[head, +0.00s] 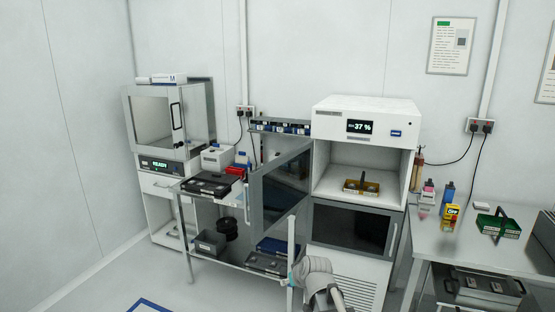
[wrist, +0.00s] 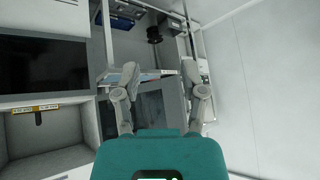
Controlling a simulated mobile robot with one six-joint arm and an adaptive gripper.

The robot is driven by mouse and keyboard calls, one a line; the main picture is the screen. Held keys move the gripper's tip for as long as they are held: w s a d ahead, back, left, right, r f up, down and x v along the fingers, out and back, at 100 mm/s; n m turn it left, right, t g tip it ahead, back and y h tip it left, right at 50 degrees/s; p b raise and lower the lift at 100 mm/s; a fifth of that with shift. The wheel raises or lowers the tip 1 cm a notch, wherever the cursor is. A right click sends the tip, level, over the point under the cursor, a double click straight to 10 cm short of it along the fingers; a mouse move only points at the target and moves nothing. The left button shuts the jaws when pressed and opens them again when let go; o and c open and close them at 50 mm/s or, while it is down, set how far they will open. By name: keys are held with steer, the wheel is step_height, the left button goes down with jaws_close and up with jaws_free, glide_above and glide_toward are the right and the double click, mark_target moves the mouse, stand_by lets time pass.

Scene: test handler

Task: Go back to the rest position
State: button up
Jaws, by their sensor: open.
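My gripper (wrist: 160,72) is open in the wrist view, its two grey fingers apart with nothing between them. Past the fingers are the dark glass of a door and the metal frame of a bench. In the head view, part of my grey arm shows at the bottom edge, in front of the white test handler (head: 332,107); my fingers are not clear there. The handler's display reads 37 %. Its upper door (head: 281,184) stands swung open to the left. A yellow-brown tray with a dark handle (head: 361,187) sits inside the open chamber; it also shows in the wrist view (wrist: 37,108).
A metal bench (head: 219,202) with a black tray stands left of the open door, with bins on its lower shelf. A chamber (head: 155,110) reading READY is farther left. Floor is clear at lower left.

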steer(key=s+d+f+m+g+h, duration=0.1)
steer(key=s+d+f+g+h, duration=0.1)
steer(key=s+d, duration=0.4)
steer(key=s+d+f+m+g+h, duration=0.1)
steer(key=s+d+g, duration=0.3)
steer(key=s, duration=0.7)
steer(key=d+f+m, duration=0.1)
steer(key=d, duration=0.1)
steer(key=shift+d+m+g+h, duration=0.3)
steer(key=shift+d+g+h, duration=0.05)
steer(key=shift+g+h, duration=0.05)
